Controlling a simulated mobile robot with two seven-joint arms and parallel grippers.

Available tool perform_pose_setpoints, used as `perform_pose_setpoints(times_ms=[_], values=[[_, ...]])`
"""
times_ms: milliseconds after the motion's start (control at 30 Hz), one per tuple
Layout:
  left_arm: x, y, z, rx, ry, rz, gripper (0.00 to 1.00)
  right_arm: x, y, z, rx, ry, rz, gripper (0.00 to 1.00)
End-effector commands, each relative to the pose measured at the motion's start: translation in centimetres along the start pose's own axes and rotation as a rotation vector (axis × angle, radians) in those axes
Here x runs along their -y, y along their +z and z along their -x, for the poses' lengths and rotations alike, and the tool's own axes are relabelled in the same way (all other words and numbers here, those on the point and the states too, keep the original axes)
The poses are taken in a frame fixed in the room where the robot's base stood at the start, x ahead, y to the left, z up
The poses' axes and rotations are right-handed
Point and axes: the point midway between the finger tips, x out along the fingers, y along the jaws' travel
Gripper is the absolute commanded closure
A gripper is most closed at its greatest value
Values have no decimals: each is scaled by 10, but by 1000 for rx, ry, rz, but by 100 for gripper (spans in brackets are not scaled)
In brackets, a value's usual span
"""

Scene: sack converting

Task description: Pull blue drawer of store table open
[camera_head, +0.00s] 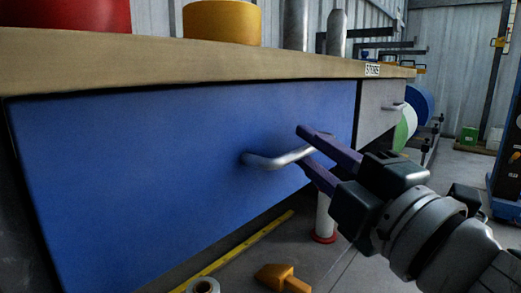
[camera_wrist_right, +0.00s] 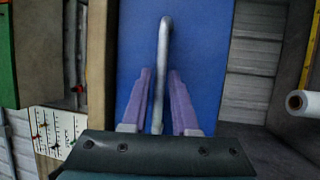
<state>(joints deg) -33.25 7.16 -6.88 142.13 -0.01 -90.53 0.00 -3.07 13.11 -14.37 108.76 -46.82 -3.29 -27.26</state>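The blue drawer front (camera_head: 150,160) fills the left and middle of the head view under the store table's top (camera_head: 200,62). It looks shut, with no drawer inside showing. Its curved metal handle (camera_head: 270,161) sticks out near the front's right part. My right gripper (camera_head: 303,147) reaches in from the right with its purple fingers at the handle. In the right wrist view the handle (camera_wrist_right: 161,70) runs between the two fingers, with a gap on both sides. The right gripper is open around the handle. My left gripper is not in view.
A grey drawer (camera_head: 375,108) with its own handle sits right of the blue one, by a STORE label (camera_head: 372,70). Red (camera_head: 65,14) and yellow (camera_head: 222,22) round items stand on the table top. An orange object (camera_head: 280,278) and a white roll (camera_head: 203,285) are below.

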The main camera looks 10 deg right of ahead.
Motion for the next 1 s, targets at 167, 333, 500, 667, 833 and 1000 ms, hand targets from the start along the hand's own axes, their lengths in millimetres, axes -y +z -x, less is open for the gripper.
perform_pose_setpoints(times_ms=[167,333,500,667,833,1000], values=[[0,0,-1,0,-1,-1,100,0,0,-6,1,-1,0,73],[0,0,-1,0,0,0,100,0,0,-6,1,-1,-1,73],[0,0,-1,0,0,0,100,0,0,-6,1,-1,-1,88],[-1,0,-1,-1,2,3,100,0,0,-6,1,-1,-1,100],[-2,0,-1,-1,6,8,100,0,0,-6,1,-1,-1,100],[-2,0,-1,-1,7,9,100,0,0,-6,1,-1,-1,100]])
